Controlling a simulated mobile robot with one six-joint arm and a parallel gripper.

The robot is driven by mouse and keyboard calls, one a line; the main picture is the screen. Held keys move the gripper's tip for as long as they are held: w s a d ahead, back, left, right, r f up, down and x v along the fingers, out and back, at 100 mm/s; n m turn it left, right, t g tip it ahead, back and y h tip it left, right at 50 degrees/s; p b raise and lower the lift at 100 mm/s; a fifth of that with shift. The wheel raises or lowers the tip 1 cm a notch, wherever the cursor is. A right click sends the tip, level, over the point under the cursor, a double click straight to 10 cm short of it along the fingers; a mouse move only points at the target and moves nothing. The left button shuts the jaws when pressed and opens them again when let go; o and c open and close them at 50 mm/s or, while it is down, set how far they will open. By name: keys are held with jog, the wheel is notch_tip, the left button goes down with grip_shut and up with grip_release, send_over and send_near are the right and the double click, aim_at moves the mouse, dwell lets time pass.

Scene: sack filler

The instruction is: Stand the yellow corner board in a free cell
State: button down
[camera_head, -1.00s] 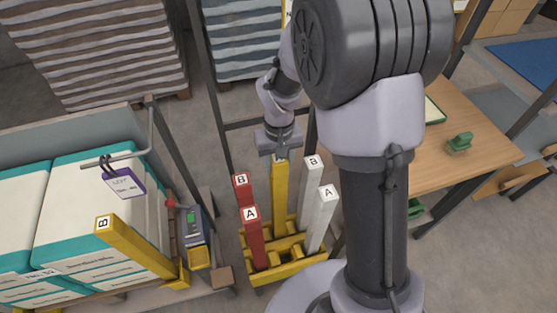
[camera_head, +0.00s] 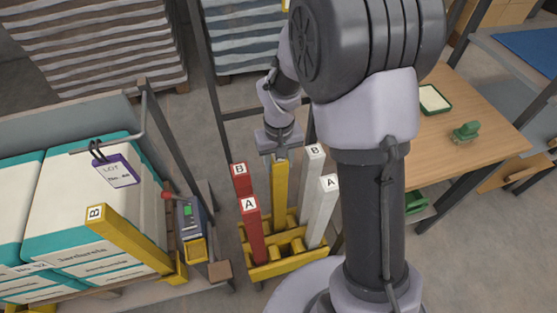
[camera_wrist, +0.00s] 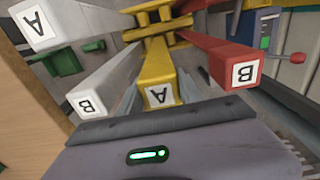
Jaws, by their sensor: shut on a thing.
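The yellow corner board (camera_head: 280,190) stands upright in the yellow rack (camera_head: 288,268), in the back middle between the red and white B boards. My gripper (camera_head: 279,156) is shut on its top end from above. A second yellow corner board (camera_head: 135,243), labelled B, leans at the left beside the stacked sacks.
Red boards B (camera_head: 241,175) and A (camera_head: 252,230) stand in the rack's left side, white boards B (camera_head: 309,185) and A (camera_head: 322,215) in its right. The front middle cell looks empty. A wooden table (camera_head: 480,110) is at right, stacked sacks (camera_head: 85,205) at left.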

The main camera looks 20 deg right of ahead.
jog(key=shift+f, duration=0.3)
jog(key=c, duration=0.7)
grip_release()
notch_tip(320, 180, up, 18)
jog(key=p, duration=0.8)
jog(key=shift+s+f, duration=0.2)
